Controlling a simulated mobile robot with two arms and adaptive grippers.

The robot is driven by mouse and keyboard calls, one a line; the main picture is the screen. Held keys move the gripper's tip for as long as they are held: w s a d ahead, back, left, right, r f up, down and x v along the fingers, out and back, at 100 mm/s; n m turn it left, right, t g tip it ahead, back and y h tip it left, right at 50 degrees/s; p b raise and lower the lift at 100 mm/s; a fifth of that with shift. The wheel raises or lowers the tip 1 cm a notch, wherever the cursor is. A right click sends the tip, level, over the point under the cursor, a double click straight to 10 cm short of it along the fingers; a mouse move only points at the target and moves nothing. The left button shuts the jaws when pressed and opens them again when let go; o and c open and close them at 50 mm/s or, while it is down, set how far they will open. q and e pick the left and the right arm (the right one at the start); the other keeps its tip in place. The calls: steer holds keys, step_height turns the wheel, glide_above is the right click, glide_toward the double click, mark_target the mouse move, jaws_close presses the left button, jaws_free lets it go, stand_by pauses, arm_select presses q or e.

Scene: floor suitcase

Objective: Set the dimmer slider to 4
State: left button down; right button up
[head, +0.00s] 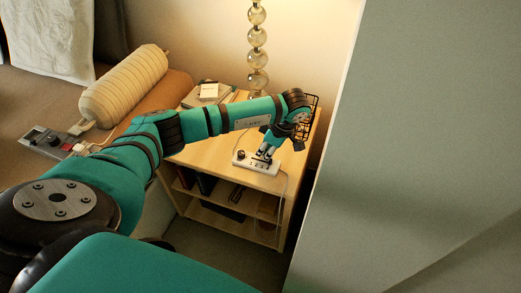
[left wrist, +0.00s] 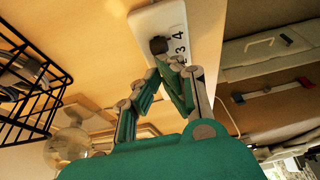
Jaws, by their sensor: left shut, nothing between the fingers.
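The dimmer (head: 241,163) is a white strip with printed numbers, lying near the front edge of the small wooden cabinet top. In the left wrist view, the dimmer (left wrist: 169,17) shows its 3 and 4 beside a dark slider knob (left wrist: 158,45). The knob appears level with the 3 to 4 stretch; its exact mark is unclear. My left gripper (head: 264,156) points down over the dimmer, shut and empty. In the left wrist view its fingertips (left wrist: 169,63) are together right beside the knob; whether they touch it is unclear. My right gripper is not in view.
A black wire basket (left wrist: 32,85) stands on the cabinet top (head: 212,146) behind my wrist. A lamp with glass balls (head: 257,37) and a stack of books (head: 205,95) are at the back. A pale wall panel (head: 430,140) rises close on the right.

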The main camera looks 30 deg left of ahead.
mark_target(276, 163)
arm_select(q)
steer(key=shift+w+d+r, duration=0.15)
steer(key=shift+d+r, duration=0.15)
steer(key=shift+r, duration=0.15)
steer(key=s+v, duration=0.1)
steer(key=v, duration=0.9)
steer(key=shift+w+r, duration=0.35)
steer(key=shift+r, duration=0.15)
